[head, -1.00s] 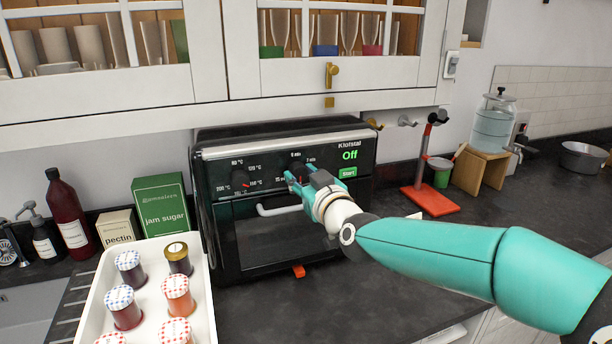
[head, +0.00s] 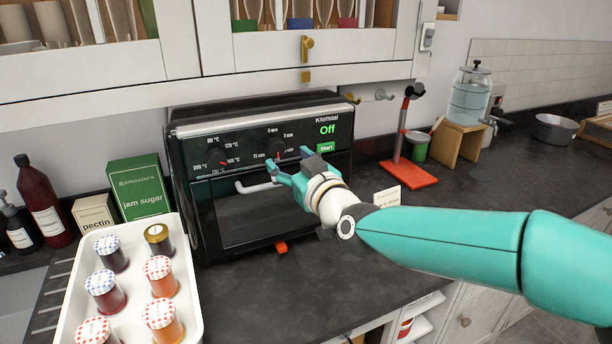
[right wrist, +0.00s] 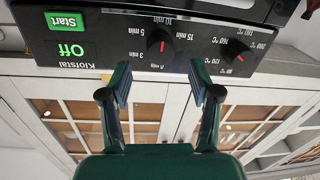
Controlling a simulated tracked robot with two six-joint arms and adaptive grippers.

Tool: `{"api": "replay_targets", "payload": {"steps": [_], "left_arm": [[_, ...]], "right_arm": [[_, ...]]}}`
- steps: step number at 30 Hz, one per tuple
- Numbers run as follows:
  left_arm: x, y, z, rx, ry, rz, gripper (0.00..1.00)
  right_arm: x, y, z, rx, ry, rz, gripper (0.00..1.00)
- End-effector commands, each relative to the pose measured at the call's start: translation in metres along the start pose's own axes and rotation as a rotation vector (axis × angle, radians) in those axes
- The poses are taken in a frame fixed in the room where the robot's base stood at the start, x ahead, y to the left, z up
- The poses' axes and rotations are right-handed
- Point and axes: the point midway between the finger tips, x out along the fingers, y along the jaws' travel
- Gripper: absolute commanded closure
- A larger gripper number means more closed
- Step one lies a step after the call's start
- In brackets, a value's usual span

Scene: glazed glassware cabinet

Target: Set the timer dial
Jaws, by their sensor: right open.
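In the right wrist view the panel is upside down; the timer dial (right wrist: 166,40) has a red mark that appears to point at 0 min. My right gripper (head: 287,170) is open and empty, just in front of and below the dial. In the right wrist view its fingers (right wrist: 160,88) are spread, apart from the dial. My left gripper is not in view.
A temperature dial (head: 229,162) is left of the timer. The oven's pale handle (head: 258,187) is close to my gripper. A white tray (head: 193,318) of jars stands left; a red stand (head: 409,176) stands right. Cabinets (head: 275,54) hang above.

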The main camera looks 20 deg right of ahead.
Motion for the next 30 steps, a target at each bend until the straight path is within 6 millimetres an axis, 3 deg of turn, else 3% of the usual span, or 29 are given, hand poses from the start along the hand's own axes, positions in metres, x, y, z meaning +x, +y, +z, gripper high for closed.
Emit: {"api": "replay_targets", "payload": {"steps": [6, 12, 30], "left_arm": [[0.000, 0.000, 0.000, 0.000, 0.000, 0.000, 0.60], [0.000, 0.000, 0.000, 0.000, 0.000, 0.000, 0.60], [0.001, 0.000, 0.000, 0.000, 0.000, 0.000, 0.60]], "right_arm": [[-0.044, 0.000, 0.000, 0.000, 0.001, 0.000, 0.37], [-0.066, 0.000, 0.001, 0.001, 0.000, 0.000, 0.37], [-0.069, 0.000, 0.001, 0.000, -0.001, 0.000, 0.37]]}}
